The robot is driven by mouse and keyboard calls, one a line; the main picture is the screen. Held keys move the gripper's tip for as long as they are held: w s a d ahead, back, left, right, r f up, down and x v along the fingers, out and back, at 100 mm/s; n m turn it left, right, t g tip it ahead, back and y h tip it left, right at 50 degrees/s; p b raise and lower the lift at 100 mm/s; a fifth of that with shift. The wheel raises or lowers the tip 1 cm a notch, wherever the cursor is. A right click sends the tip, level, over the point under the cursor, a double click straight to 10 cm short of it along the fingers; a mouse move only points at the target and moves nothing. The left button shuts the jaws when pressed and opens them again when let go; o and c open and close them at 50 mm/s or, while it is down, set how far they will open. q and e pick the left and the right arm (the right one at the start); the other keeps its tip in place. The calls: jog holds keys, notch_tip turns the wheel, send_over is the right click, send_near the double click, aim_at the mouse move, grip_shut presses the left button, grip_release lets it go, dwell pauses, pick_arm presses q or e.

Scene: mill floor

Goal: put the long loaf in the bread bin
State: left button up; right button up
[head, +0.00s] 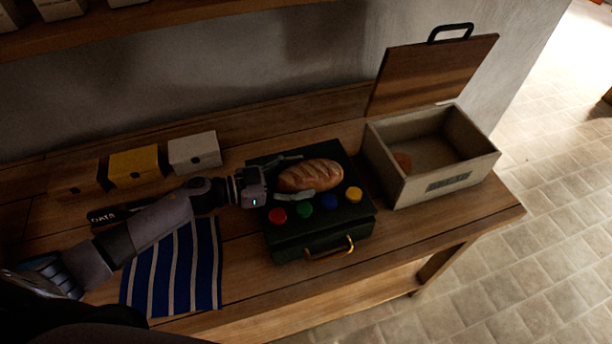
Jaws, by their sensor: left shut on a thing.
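The long loaf (311,175) is brown with pale scored cuts on top. It is over a dark green case with coloured buttons. My left gripper (296,177) is shut on the loaf, with a finger along each long side. I cannot tell whether the loaf touches the case. The bread bin (401,189) is a pale box at the right end of the table. Its wooden lid (432,74) stands open at the back. My right gripper is not in view.
The green case (318,236) has red, green, blue and yellow buttons and a front handle. Brown, yellow (134,167) and white (194,152) boxes stand at the back left. A blue striped cloth (172,272) lies at the front left. A shelf runs above.

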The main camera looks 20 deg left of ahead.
pick_arm(q)
jog(key=shift+r, duration=0.2)
notch_tip(320, 180, up, 18)
jog(key=p, duration=0.2)
jog(key=shift+s+d+f+b, duration=0.8)
jog(key=shift+s+d, duration=1.15)
jog(key=shift+d, duration=1.35)
jog(key=n+t+y+b, duration=0.4)
jog(key=n+t+y, duration=0.3)
jog(key=n+y, duration=0.55)
send_near(298, 171)
jog(key=s+a+r+m+y, duration=0.1)
jog(key=s+a+r, duration=0.2)
jog(key=s, duration=0.1)
jog(key=shift+a+f, duration=0.15)
jog(key=shift+w, duration=0.1)
